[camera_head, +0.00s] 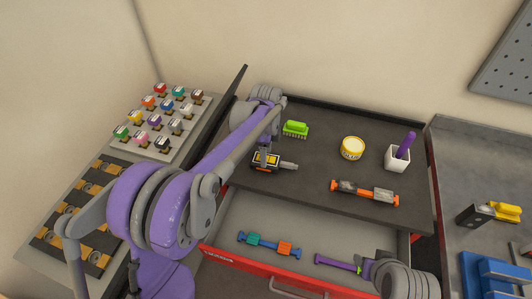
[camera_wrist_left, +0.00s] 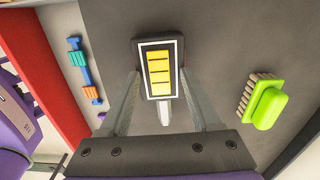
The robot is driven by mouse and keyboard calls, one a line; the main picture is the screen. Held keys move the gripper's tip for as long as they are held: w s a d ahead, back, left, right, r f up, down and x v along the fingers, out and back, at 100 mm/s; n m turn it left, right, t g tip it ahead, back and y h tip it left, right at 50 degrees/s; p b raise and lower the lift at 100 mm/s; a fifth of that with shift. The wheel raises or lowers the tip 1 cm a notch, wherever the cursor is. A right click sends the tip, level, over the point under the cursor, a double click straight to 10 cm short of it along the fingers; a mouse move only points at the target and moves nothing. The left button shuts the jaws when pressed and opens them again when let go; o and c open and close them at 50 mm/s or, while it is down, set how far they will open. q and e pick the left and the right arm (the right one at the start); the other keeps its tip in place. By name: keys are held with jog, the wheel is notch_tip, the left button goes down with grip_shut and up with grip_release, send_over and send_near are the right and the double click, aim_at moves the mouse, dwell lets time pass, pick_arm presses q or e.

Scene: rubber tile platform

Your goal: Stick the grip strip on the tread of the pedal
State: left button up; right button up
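The pedal (camera_head: 266,160) lies on the dark worktop, its grey spindle pointing right. In the left wrist view the pedal (camera_wrist_left: 139,62) is a black plate with a white outline. A ribbed yellow strip (camera_wrist_left: 160,72), apparently the grip strip, lies lengthwise inside that outline on the tread. My left gripper (camera_head: 264,149) is above the pedal, pointing down. In the wrist view the left gripper's fingers (camera_wrist_left: 160,80) stand apart, one at each long side of the plate; contact cannot be told. Only grey links of my right arm show; its gripper is hidden.
A green brush (camera_head: 295,129), yellow tin (camera_head: 352,148), white cup (camera_head: 397,158) with a purple handle and orange-ended rod (camera_head: 364,193) share the worktop. The open drawer (camera_head: 270,214) holds a blue rod piece (camera_head: 268,244) and a purple rod (camera_head: 332,262). A button panel (camera_head: 150,147) is left.

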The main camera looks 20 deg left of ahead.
pick_arm(q)
notch_tip(320, 180, up, 11)
dwell(0.6)
jog(key=shift+f, duration=0.1)
jog(key=shift+c, duration=0.3)
